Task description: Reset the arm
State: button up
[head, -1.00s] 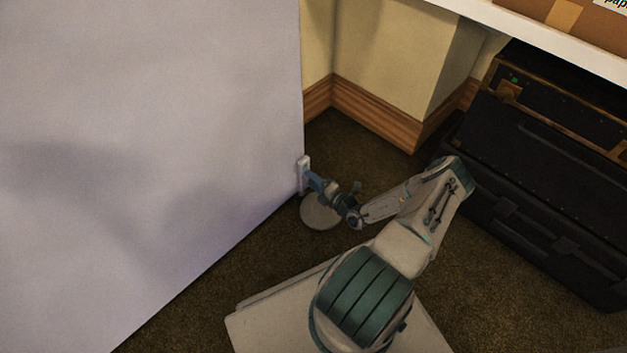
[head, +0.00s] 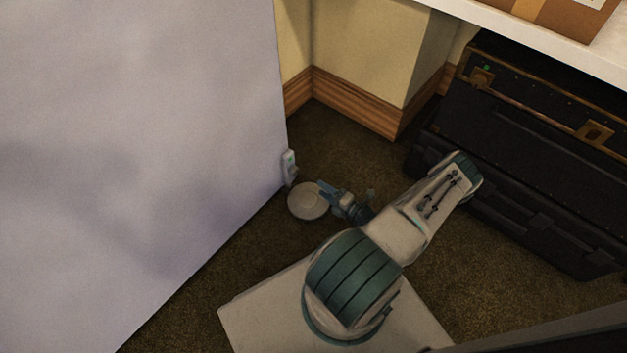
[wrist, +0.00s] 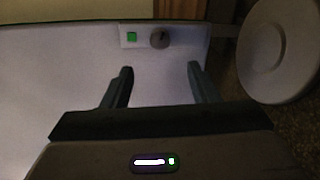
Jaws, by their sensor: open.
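My gripper (head: 326,190) is open and empty, low down in front of the edge of a large pale panel. In the wrist view its two dark fingers (wrist: 160,68) stand apart with nothing between them. A small white plate (head: 290,167) sits at the panel's edge, a short gap from the fingertips. In the wrist view this plate (wrist: 131,37) shows a green square, with a dark round knob (wrist: 160,38) beside it. My arm folds back to my base.
The pale panel (head: 140,140) fills the left side. A pale round disc (head: 307,201) is close to my gripper and also shows in the wrist view (wrist: 278,50). Dark cases (head: 540,130) stand at right under a white shelf (head: 530,35) holding a cardboard box (head: 575,18). Brown carpet is open between.

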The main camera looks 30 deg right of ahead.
jog(key=shift+v, duration=0.9)
jog(key=shift+a, duration=0.2)
jog(key=w+a+r+n+g+y+p, duration=0.15)
jog(key=a+r+n+g+p, duration=0.35)
jog(key=r+n, duration=0.7)
jog(key=a+r+n+g+y+p, duration=0.2)
jog(key=r+n+g+p, duration=0.35)
jog(key=r, duration=1.25)
jog(key=w+a+r+n+g+y+p, duration=0.1)
jog(key=a+r+n+g+p, duration=0.4)
jog(key=r+n, duration=0.75)
jog(key=s+a+r+n+h+p, duration=0.2)
jog(key=r+n+p, duration=0.4)
jog(key=r, duration=0.7)
jog(key=s+a+r+n+t+h+p, duration=0.1)
jog(key=s+a+r+n+h+p, duration=0.2)
jog(key=r, duration=1.1)
jog(key=s+a+r+n+h+p, duration=0.3)
jog(key=s+r+n+h+p, duration=0.2)
jog(key=s+r+n+p, duration=0.4)
notch_tip(320, 180, up, 5)
jog(key=shift+n+t, duration=0.35)
jog(key=shift+n, duration=0.05)
jog(key=shift+a, duration=0.15)
